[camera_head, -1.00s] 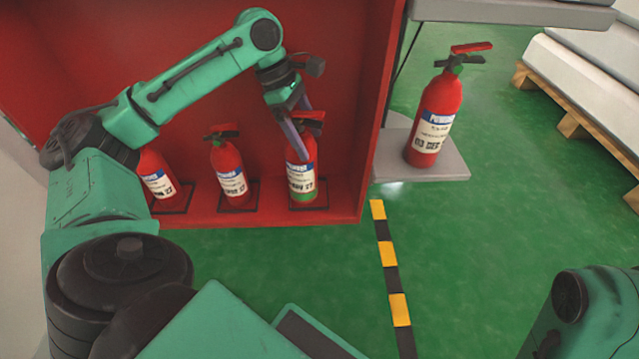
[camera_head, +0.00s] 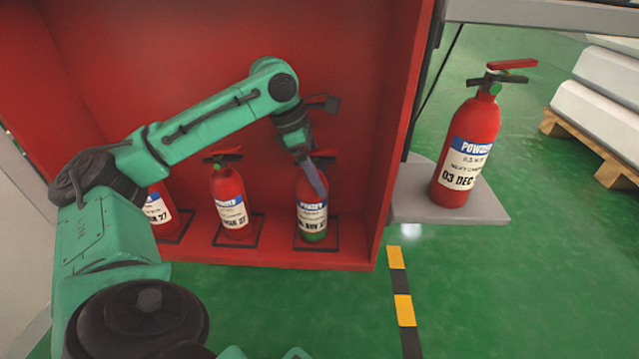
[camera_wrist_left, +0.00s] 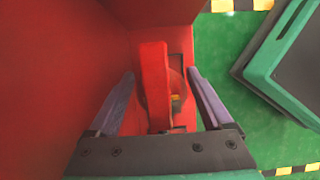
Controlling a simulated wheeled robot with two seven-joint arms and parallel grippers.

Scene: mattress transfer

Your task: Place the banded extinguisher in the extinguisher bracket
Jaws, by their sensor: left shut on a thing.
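The banded extinguisher (camera_head: 312,217) is red with a white and blue label and a green band at its base. It stands upright at the right end of the red cabinet. My left gripper (camera_head: 317,180) reaches down over it and is shut on it. In the left wrist view the two purple fingers (camera_wrist_left: 161,75) lie either side of its red top lever (camera_wrist_left: 154,85); the contact is hard to see. The right gripper is out of view. I cannot tell which holder is the extinguisher bracket; dark square frames surround the extinguisher bases in the cabinet.
Two more red extinguishers stand in the cabinet, one in the middle (camera_head: 231,205) and one at left (camera_head: 158,212). A larger extinguisher (camera_head: 468,150) stands on a grey plate (camera_head: 430,207) right of the cabinet wall (camera_head: 398,120). Green floor with a striped line (camera_head: 398,258) is clear.

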